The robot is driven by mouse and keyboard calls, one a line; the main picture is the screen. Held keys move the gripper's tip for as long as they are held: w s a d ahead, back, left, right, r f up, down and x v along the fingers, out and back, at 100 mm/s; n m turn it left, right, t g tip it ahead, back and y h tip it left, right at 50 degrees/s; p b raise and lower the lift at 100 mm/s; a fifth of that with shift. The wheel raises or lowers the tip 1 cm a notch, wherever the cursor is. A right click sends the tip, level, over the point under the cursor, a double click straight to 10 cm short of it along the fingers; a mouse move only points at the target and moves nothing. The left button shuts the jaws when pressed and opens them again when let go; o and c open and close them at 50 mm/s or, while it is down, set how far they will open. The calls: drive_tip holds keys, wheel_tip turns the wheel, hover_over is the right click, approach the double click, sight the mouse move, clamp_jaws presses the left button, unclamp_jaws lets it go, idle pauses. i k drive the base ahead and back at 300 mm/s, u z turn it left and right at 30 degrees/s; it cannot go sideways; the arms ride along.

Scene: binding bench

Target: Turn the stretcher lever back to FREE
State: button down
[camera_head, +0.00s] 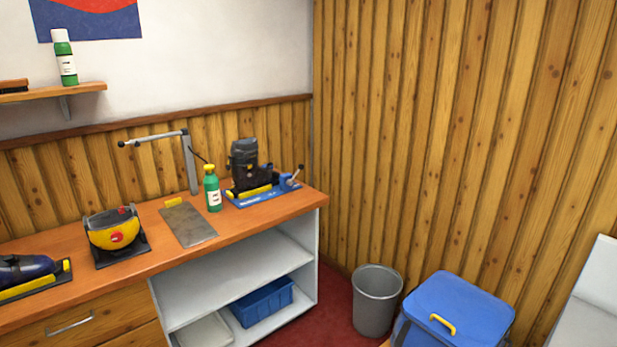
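The stretcher (258,194) is a blue base with a dark boot (244,165) upright on it, at the right end of the bench top. Its lever (296,175) is a thin light rod with a dark knob, at the stretcher's right end. The lever leans up and to the right. No FREE marking can be read at this size. My gripper is not in view.
On the wooden bench (150,241), a green bottle (212,190) stands just left of the stretcher. A grey post with a horizontal arm (190,165) rises behind. A grey plate (188,225) lies in front. A bin (376,300) and blue box (459,309) stand right of the bench.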

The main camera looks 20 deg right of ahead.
sight(289, 183)
drive_tip(key=u, duration=0.7)
drive_tip(key=k, duration=0.15)
drive_tip(key=z, duration=1.5)
drive_tip(key=i, duration=1.35)
drive_tip(key=u, duration=4.65)
drive_tip(key=i, duration=0.15)
drive_tip(key=z, duration=3)
